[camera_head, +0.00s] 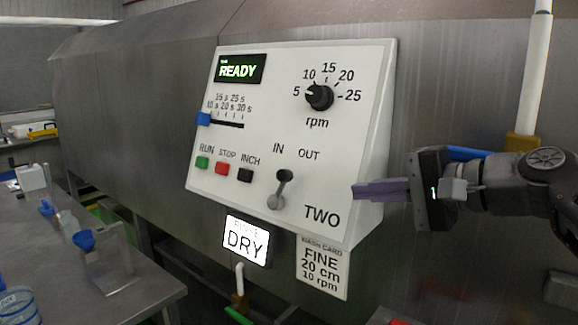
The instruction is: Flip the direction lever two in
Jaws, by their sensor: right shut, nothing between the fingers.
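The control panel (350,100), a tilted white box marked TWO, is fixed to the big grey drum housing. Its direction lever (281,188) is a short grey lever below the IN and OUT labels. The lever's upper end lies below and between the two labels; I cannot tell clearly which one it points to. My right gripper (356,191) is shut and empty, its purple fingers pointing left near the panel's right edge. It is right of the lever and apart from it. My left gripper is not in view.
The panel also has a rpm knob (319,97), a blue slider (203,119), RUN (202,162), STOP (222,168) and INCH (245,174) buttons. A lit DRY sign (246,240) and a wash card (322,268) hang below. A grey bench (150,292) stands at left.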

